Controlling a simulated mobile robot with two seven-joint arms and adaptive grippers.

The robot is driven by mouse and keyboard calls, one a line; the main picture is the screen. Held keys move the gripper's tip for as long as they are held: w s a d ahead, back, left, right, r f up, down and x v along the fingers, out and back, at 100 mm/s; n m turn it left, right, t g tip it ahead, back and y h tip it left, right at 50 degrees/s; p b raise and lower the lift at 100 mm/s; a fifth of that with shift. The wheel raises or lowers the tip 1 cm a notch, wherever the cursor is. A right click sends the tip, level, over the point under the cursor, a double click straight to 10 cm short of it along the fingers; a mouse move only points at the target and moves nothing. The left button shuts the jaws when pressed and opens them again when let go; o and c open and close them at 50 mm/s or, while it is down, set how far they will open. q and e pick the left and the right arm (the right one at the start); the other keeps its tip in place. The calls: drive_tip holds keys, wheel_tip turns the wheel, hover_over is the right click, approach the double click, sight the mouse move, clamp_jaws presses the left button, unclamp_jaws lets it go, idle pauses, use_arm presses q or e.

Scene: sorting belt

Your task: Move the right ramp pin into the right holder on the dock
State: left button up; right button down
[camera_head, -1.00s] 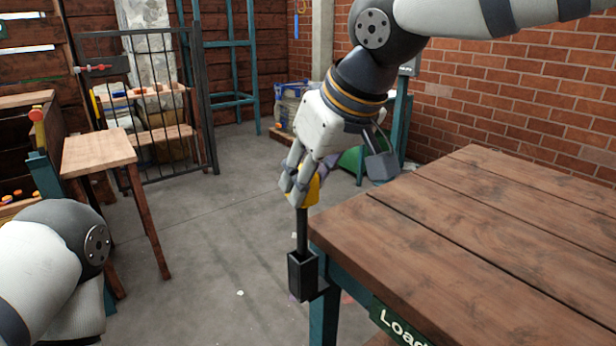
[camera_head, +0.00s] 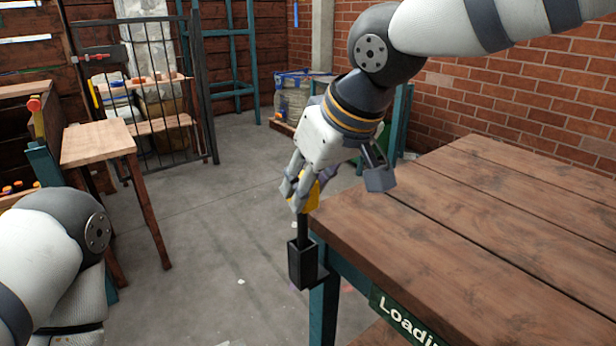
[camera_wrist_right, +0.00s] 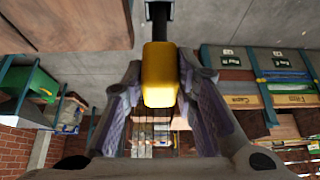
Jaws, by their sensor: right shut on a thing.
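My right gripper (camera_head: 300,194) is shut on the yellow handle (camera_head: 312,196) of the ramp pin. The pin is upright, and its dark shaft (camera_head: 302,228) runs down into the top of the black holder (camera_head: 302,266). The shaft's lower end is hidden there. The holder is fixed at the near left corner of the dock table (camera_head: 470,215). In the right wrist view the yellow handle (camera_wrist_right: 159,76) sits between my two fingers, with the dark holder (camera_wrist_right: 157,12) beyond it. My left arm shows at the lower left; its gripper is out of view.
A green "Loading" sign (camera_head: 405,322) is on the table's front edge. A small wooden table (camera_head: 98,143) and a barred gate (camera_head: 150,100) stand at the left. A red-knobbed yellow piece (camera_head: 36,112) stands on a teal post. The floor between is mostly clear.

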sight(312, 211)
drive_tip(key=shift+f, duration=2.65)
drive_tip(key=c, duration=1.2)
unclamp_jaws()
drive_tip(key=v, duration=1.2)
